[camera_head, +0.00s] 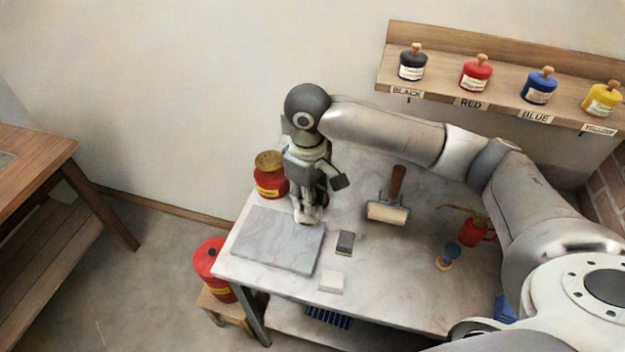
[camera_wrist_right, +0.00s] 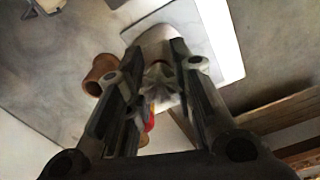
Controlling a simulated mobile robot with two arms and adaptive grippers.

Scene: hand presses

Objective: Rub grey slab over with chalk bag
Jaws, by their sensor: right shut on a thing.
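The grey slab (camera_head: 270,243) lies flat on the left end of the marble-topped table. My right gripper (camera_head: 308,206) points down over the slab's back right corner. It is shut on the chalk bag (camera_head: 310,217), a small whitish pouch. In the right wrist view, the bag (camera_wrist_right: 157,38) shows at the fingertips of my right gripper (camera_wrist_right: 158,75), and part of the slab (camera_wrist_right: 218,45) shows beside it. I cannot tell whether the bag touches the slab. My left gripper is not in view.
A red tin (camera_head: 268,182) stands behind the slab. A dark block (camera_head: 345,242), a pale block (camera_head: 330,282) and a roller (camera_head: 388,212) lie to its right. A red mug (camera_head: 474,232) stands farther right. A shelf (camera_head: 440,84) holds ink jars above.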

